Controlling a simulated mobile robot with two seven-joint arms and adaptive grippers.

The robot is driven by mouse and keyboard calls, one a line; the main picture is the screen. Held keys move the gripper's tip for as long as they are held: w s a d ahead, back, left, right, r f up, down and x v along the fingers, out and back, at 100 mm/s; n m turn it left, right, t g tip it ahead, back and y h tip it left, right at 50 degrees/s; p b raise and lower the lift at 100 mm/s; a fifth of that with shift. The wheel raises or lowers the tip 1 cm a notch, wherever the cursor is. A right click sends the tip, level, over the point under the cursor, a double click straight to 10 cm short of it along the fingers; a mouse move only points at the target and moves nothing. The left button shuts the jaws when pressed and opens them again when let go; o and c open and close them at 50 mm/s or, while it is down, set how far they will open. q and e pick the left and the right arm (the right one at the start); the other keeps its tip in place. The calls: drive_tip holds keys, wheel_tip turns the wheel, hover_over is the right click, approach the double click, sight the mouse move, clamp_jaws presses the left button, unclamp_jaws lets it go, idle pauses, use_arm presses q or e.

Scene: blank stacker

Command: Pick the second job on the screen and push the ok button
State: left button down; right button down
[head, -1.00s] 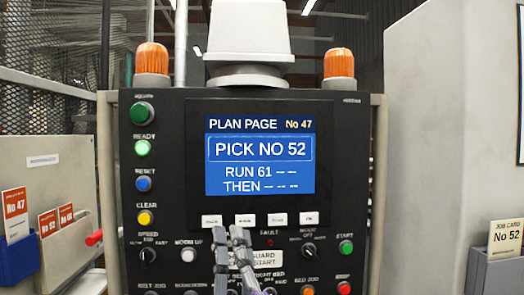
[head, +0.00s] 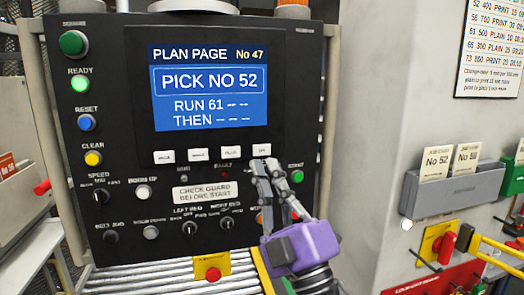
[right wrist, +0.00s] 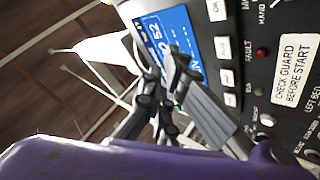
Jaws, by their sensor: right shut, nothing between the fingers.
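The screen (head: 208,85) is blue. It reads PLAN PAGE No 47, with PICK NO 52 in a box, then RUN 61 and THEN followed by dashes. It also shows partly in the right wrist view (right wrist: 170,30). A row of white buttons lies below it; the rightmost is the ok button (head: 261,150), which reads OK in the right wrist view (right wrist: 217,10). My right gripper (head: 265,164) is shut and empty, its fingertips just below the ok button in the head view. I cannot tell whether they touch it. My left gripper is out of view.
Green, blue and yellow buttons line the panel's left side. A green START button (head: 297,177) is close right of my fingers. Rollers (head: 150,278) lie below the panel. A grey card holder (head: 455,190) with cards No 52 and No 58 hangs at right.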

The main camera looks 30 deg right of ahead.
sight(262, 150)
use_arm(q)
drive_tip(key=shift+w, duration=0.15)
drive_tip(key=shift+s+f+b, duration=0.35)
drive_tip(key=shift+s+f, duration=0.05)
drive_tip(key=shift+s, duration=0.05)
use_arm(e)
drive_tip(key=w, duration=0.2)
drive_tip(key=w+d, duration=0.1)
drive_tip(key=w, duration=0.2)
drive_tip(key=w+d, duration=0.1)
drive_tip(key=w, duration=0.2)
drive_tip(key=shift+w+d, duration=0.2)
drive_tip(key=shift+w, duration=0.05)
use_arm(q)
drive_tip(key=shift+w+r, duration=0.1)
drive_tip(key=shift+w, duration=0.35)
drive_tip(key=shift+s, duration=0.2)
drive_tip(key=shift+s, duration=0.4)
